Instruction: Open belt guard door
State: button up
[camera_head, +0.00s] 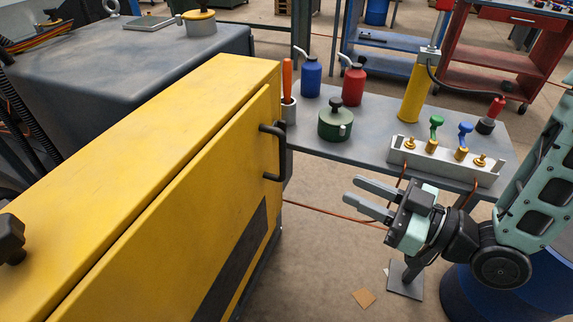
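The yellow belt guard (172,128) fills the left of the view. Its door (192,208) is on the side facing right and looks shut, with a thin dark seam along its top edge. A black bar handle (284,152) stands out near the door's far end. My gripper (352,194) is open and empty, to the right of the handle and apart from it. Its two grey fingers point left toward the door. The lower part of the door runs out of view.
A grey bench (372,148) behind my gripper carries blue (311,76) and red (353,84) oil cans, a green pot (335,122), and a valve manifold (445,164). A blue drum (520,285) stands at lower right.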

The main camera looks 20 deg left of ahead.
aim_at(285, 160)
jog(key=b+x, duration=0.6)
jog(key=x, duration=1)
jog(key=shift+s+a+b, duration=0.1)
jog(key=shift+b, duration=0.2)
jog(key=shift+c, duration=0.3)
grip_shut()
